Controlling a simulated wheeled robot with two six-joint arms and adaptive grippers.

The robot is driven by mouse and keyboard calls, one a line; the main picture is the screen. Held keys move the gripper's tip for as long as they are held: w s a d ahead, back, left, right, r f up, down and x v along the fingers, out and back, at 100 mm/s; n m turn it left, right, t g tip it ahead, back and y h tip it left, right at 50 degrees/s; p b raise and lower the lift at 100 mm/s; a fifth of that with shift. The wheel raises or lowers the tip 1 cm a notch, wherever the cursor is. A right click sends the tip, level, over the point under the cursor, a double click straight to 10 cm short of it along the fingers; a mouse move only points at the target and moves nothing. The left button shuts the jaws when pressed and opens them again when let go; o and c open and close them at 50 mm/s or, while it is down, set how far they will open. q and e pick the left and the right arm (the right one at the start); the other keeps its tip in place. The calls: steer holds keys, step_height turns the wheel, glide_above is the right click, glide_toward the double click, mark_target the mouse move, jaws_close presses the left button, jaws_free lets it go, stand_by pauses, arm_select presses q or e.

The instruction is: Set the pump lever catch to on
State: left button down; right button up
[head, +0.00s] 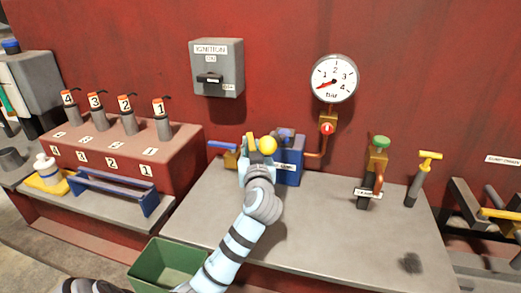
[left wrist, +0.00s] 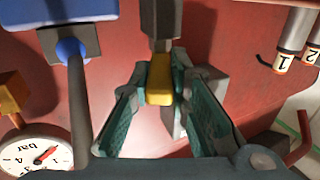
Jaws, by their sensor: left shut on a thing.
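The blue pump (head: 288,160) stands on the grey bench against the red wall. My left gripper (head: 251,150) is at its left side, covering part of it. In the left wrist view, the fingers (left wrist: 160,88) are closed around a small yellow piece (left wrist: 159,82), which looks like the lever catch. It sits at the end of a dark grey bar (left wrist: 160,22). A yellow ball (head: 268,145) shows beside the gripper in the head view. Whether the catch stands at on or off cannot be read. My right gripper is not in view.
A gauge (head: 334,78) and a red valve (head: 327,128) are above right of the pump. An ignition box (head: 217,68) hangs above. Numbered levers (head: 128,118) stand left. A green-topped valve (head: 380,143) stands right. The bench front (head: 300,235) is mostly clear; a green bin (head: 165,265) is below.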

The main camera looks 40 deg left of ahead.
arm_select(q)
steer(key=c, duration=1.5)
jaws_free()
steer(key=v, duration=1.2)
steer(key=shift+s, duration=0.15)
steer(key=shift+c, duration=0.3)
